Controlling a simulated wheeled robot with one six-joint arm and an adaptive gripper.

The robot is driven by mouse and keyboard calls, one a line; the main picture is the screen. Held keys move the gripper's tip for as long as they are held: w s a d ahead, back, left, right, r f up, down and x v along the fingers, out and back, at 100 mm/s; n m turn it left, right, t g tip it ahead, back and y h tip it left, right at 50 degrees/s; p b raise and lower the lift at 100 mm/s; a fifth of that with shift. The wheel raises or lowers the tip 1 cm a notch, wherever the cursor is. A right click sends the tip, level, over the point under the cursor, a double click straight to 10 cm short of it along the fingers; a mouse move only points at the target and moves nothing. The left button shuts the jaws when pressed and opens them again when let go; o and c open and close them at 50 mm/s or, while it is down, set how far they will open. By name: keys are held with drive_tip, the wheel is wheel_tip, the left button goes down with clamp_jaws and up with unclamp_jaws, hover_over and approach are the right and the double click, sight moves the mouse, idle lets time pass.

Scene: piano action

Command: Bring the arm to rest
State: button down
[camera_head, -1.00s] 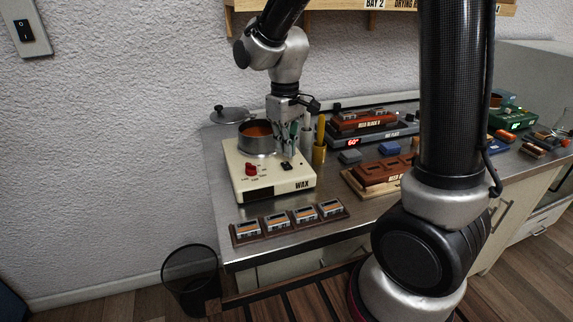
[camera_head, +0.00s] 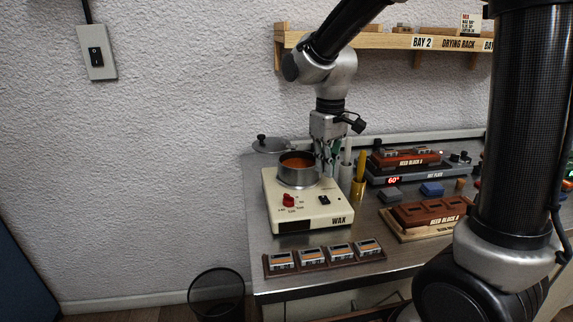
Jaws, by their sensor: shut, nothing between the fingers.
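My gripper (camera_head: 327,172) points down over the back right part of the cream wax heater (camera_head: 310,211), close beside the metal pot (camera_head: 298,178) of orange-brown wax. It is shut with nothing seen in its fingers. The fingertips are small in this view, and I cannot tell whether they touch the heater. My arm (camera_head: 330,65) comes down to it from the top right, with its thick lower part filling the right side.
A rack of small blocks (camera_head: 324,257) lies in front on the metal bench. Reed blocks (camera_head: 428,213) and a hot plate (camera_head: 415,172) are to the right. The drying rack shelf (camera_head: 398,42) hangs above.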

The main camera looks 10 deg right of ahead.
drive_tip(key=s, duration=0.1)
drive_tip(key=s+d, duration=0.1)
drive_tip(key=s, duration=0.1)
drive_tip(key=shift+s+d+f+m+g, duration=0.25)
drive_tip(key=shift+d+m+g, duration=0.05)
drive_tip(key=shift+d+m, duration=0.1)
drive_tip(key=s+d+r+m+t, duration=0.2)
drive_tip(key=s+d+r, duration=0.2)
drive_tip(key=s+d, duration=0.2)
drive_tip(key=s+d+r+m+t, duration=0.3)
drive_tip(key=s+d+r, duration=0.2)
drive_tip(key=s+d, duration=0.2)
drive_tip(key=shift+s+r, duration=0.15)
drive_tip(key=shift+s, duration=1.1)
drive_tip(key=c, duration=2.2)
unclamp_jaws()
